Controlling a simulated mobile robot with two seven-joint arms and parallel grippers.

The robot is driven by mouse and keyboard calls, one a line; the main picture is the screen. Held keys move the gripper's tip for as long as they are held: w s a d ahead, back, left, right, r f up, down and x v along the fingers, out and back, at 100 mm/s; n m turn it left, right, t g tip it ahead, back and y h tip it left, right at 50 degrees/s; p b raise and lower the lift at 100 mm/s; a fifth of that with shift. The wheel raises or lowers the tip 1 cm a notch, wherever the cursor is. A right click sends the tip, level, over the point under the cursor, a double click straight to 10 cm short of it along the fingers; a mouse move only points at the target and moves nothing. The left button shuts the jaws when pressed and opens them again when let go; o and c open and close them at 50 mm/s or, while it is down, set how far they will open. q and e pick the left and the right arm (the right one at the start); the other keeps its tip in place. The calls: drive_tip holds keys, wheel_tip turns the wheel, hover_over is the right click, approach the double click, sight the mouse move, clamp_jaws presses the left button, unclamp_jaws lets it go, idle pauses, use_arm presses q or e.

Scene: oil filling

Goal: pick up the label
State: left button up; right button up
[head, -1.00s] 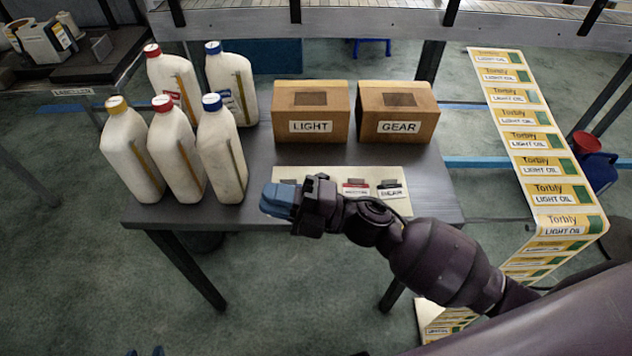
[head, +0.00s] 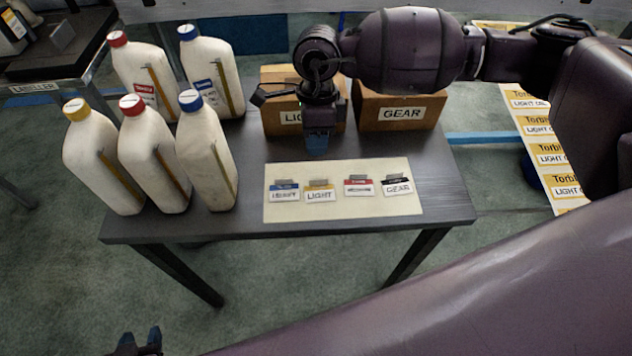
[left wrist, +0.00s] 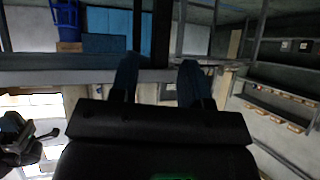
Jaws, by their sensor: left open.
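Several small labels lie in a row on a cream mat (head: 340,207) on the table: a blue HEAVY label (head: 284,192), a yellow LIGHT label (head: 320,194), a red label (head: 358,187) with unreadable text, and a black GEAR label (head: 397,186). My right gripper (head: 317,143) points down behind the mat, in front of the LIGHT box. Its blue fingers show end-on; I cannot tell their gap. My left gripper (head: 142,342) is low at the bottom left, away from the table; in the left wrist view its fingers (left wrist: 160,75) are apart and empty.
The LIGHT box (head: 278,122), partly hidden by my right arm, and the GEAR box (head: 400,112) stand at the back. Several white bottles (head: 205,160) with coloured caps crowd the table's left. A strip of oil labels (head: 548,150) hangs at right.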

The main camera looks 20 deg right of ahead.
sight(317, 183)
drive_tip(key=shift+h, duration=0.3)
drive_tip(key=f, duration=0.3)
drive_tip(key=f+b, duration=0.1)
drive_tip(key=f, duration=0.3)
drive_tip(key=s+f, duration=0.1)
drive_tip(key=f, duration=0.2)
drive_tip(key=shift+f, duration=0.2)
clamp_jaws()
